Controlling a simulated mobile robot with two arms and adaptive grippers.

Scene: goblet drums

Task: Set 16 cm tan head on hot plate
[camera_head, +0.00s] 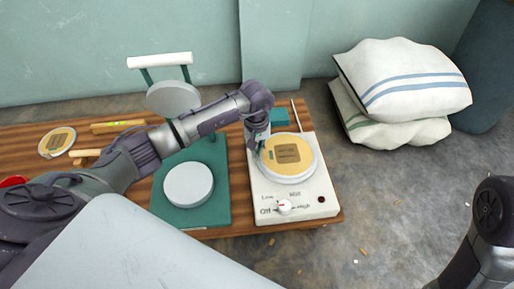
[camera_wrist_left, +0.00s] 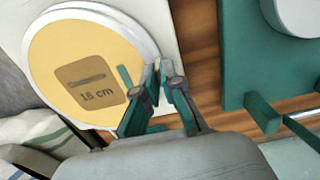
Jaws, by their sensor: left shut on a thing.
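The tan head (camera_head: 287,154) is a flat round disc with a brown label. In the left wrist view, the label on the head (camera_wrist_left: 85,70) reads 16 cm. It lies flat over the round white top of the hot plate (camera_head: 268,198), a white box with a dial at its front; I cannot tell if it touches. The white rim shows around it. My left gripper (camera_head: 260,145) is at the head's left edge, shut on that edge. In the left wrist view its fingertips (camera_wrist_left: 164,72) are close together there. My right gripper is out of view.
A green press (camera_head: 218,205) with a pale round plate (camera_head: 188,184) stands left of the hot plate. Stacked sacks (camera_head: 405,80) sit on the floor at right.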

